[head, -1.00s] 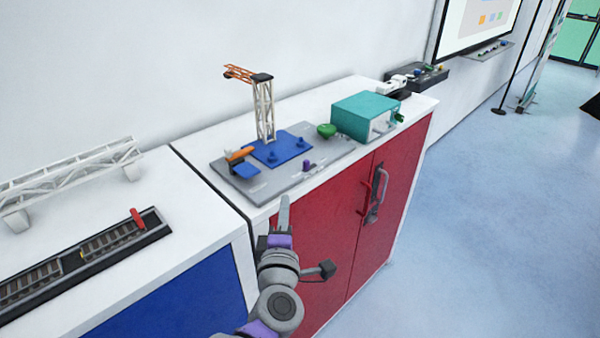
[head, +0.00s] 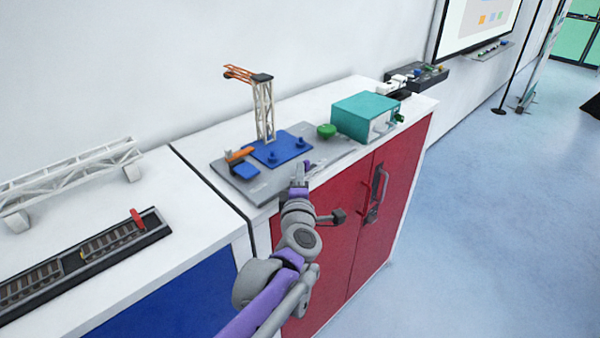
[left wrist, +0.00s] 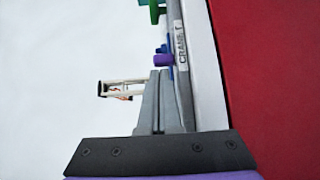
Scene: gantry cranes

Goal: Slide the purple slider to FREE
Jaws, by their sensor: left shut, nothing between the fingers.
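The purple slider (head: 308,165) is a small knob near the front edge of the grey crane base plate (head: 262,186). In the head view my left gripper (head: 299,168) is at the cabinet's front edge and partly hides the slider. The gripper is shut and empty. In the left wrist view the purple slider (left wrist: 162,60) shows just beyond the closed fingertips (left wrist: 161,72); I cannot tell whether they touch. The FREE marking is not readable in either view. My right gripper is not in view.
The plate bears a lattice crane tower (head: 264,108), a blue panel (head: 279,148) and a green knob (head: 327,130). A teal box (head: 364,115) stands to the right. Red cabinet doors (head: 335,220) with handles lie below. A rail track (head: 75,262) is on the left.

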